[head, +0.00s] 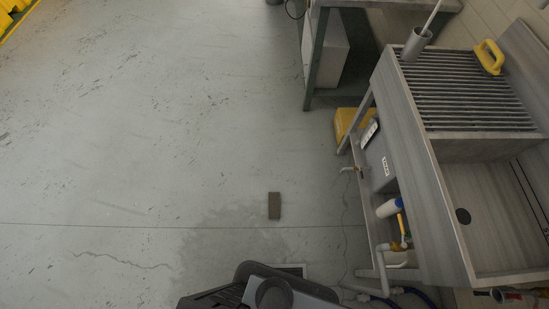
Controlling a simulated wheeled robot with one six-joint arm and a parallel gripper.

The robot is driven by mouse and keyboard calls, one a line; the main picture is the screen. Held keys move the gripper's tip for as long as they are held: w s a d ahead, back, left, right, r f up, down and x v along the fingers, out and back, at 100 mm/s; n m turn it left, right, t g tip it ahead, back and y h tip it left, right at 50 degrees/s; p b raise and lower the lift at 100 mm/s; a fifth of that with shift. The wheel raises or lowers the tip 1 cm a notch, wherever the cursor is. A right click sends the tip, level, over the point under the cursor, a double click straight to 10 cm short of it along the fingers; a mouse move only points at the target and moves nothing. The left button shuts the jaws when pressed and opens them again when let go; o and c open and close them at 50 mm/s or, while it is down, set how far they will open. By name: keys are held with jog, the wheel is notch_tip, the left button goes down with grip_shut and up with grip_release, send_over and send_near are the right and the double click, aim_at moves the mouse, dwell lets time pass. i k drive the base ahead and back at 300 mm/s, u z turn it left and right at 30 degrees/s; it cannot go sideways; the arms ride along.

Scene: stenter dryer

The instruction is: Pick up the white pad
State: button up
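I cannot make out a white pad in the head view. A small grey-brown block (274,206) lies flat on the floor, just beyond a dark part of my own body at the bottom edge. My gripper is not in view, so its state is not shown.
A steel sink unit (415,150) with a slatted drainboard (462,95) stands at the right. A yellow-handled tool (489,57) and a metal cup (416,44) are on it. Beneath are a white bottle-like cylinder (388,208) and pipes. The floor (130,130) at left is clear.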

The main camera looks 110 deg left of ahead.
aim_at(273, 197)
jog(key=u, duration=3.6)
jog(key=i, duration=0.7)
jog(key=u, duration=0.45)
